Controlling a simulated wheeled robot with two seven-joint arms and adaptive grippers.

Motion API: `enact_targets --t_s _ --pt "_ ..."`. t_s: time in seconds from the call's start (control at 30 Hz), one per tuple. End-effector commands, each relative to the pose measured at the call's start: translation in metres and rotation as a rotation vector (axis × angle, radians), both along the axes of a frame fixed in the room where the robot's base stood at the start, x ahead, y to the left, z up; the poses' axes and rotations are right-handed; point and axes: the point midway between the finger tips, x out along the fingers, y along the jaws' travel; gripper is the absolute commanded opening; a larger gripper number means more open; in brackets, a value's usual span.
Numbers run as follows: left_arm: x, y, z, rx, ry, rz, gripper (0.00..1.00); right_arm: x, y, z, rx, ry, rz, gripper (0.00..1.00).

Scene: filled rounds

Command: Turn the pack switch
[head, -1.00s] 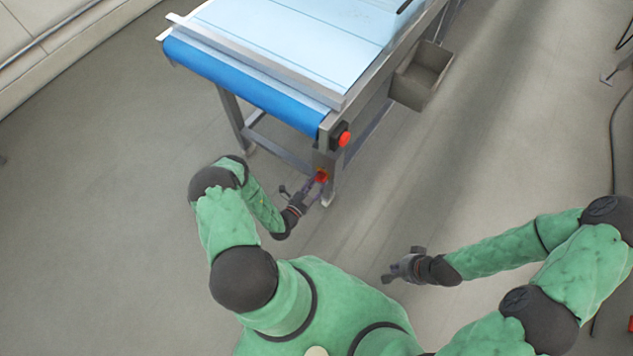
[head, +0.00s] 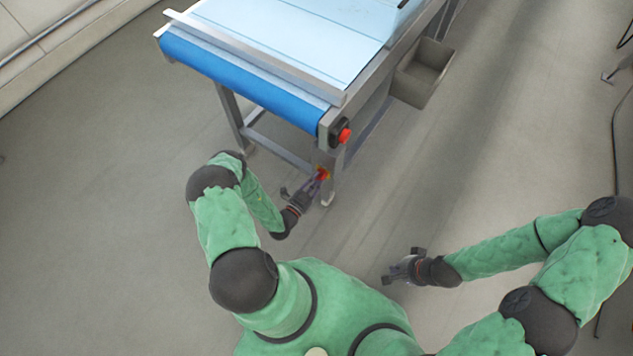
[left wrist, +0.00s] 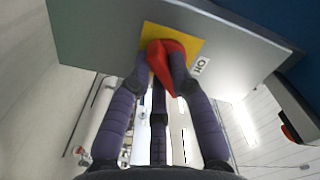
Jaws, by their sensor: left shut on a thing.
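The pack switch, a red rotary handle (left wrist: 159,68) on a yellow plate (left wrist: 192,42), is on a grey panel in the left wrist view. In the head view the switch (head: 323,173) is small, low on the near corner leg of the conveyor. My left gripper (head: 315,180) reaches it from the near left; in the left wrist view its fingers (left wrist: 162,75) are shut on the red handle, one on each side. A white label (left wrist: 201,66) beside the plate has dark letters. My right gripper (head: 393,269) is off the floor at the lower middle, with nothing seen in it.
The conveyor (head: 235,82) with its blue end roller stands above the switch. A red button (head: 344,136) in a black housing is on its corner. A grey bin (head: 424,72) hangs on its right side. The floor around is clear.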

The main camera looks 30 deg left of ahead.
Motion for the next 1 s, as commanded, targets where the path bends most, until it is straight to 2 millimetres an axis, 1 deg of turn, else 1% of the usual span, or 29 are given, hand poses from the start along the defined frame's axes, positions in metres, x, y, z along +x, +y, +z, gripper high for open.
enact_targets --t_s 0.03,0.1,0.4,0.6,0.97,1.0 --pt "0.000 0.000 -0.003 -0.033 0.004 0.000 0.00 0.000 0.000 -0.005 0.000 0.000 0.000 0.00" --pt "-0.001 -0.001 -0.002 -0.080 0.008 0.001 0.00 0.000 0.000 -0.007 0.000 0.000 0.000 0.00" --pt "-0.001 -0.002 -0.001 -0.217 0.020 0.001 0.00 0.000 0.000 -0.014 0.000 0.000 0.000 0.00" --pt "-0.001 -0.002 -0.001 -0.250 0.023 0.001 0.00 0.000 0.000 -0.016 0.000 0.000 0.000 0.00" --pt "-0.001 -0.002 -0.001 -0.253 0.024 0.002 0.00 0.000 0.000 -0.016 0.000 0.000 0.000 0.00" --pt "-0.001 -0.002 -0.001 -0.253 0.024 0.002 0.29 0.000 0.000 -0.016 0.000 0.000 0.000 0.00"
